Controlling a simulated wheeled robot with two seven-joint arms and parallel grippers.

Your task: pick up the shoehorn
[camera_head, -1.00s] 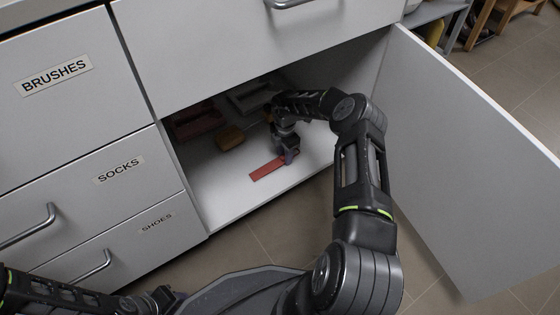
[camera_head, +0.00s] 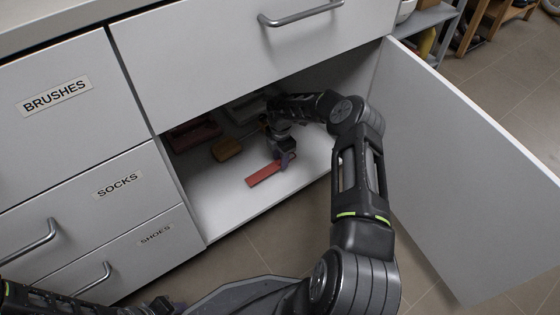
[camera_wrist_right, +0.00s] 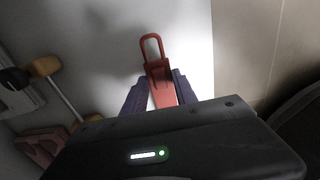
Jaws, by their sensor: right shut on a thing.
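The shoehorn (camera_head: 264,174) is a flat red strip inside the open lower cabinet, near its front edge. My right gripper (camera_head: 286,159) reaches in and is shut on it. In the right wrist view the shoehorn (camera_wrist_right: 154,52) shows its looped end pointing away from the gripper. The purple fingers of the right gripper (camera_wrist_right: 158,93) stand on both sides of it. The gap between shoehorn and cabinet floor is hard to judge. Part of my left arm shows at the bottom left of the head view, but its gripper cannot be made out.
A brown brush (camera_head: 227,149) and a dark red object (camera_head: 193,133) lie deeper in the cabinet (camera_head: 213,222). The open door (camera_head: 465,165) stands to the right of my arm. Closed drawers with handles (camera_head: 38,243) are on the left.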

